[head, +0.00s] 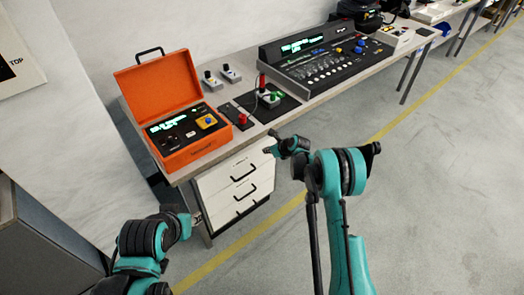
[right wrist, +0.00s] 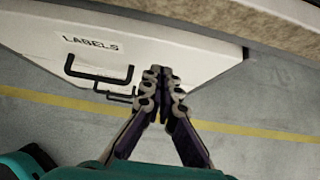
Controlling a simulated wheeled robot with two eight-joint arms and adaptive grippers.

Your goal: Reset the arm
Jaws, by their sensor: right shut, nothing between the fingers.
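My right arm reaches in from the lower right in the head view. Its gripper (head: 268,150) is in front of the upper part of the white drawer unit (head: 222,182), below the table's front edge. In the right wrist view the fingers (right wrist: 160,72) are together and empty, just right of the black handle of a drawer marked LABELS (right wrist: 92,42). I cannot tell whether they touch the drawer front. My left arm comes in at the lower left. Its gripper (head: 197,218) is small and partly hidden near the table leg, and its opening is unclear.
On the table (head: 330,90) stand an open orange case (head: 190,140), a small joystick panel (head: 270,98) and a large black mixing console (head: 325,60). A grey cabinet (head: 40,250) is at the left. The floor right of the yellow line (head: 400,120) is clear.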

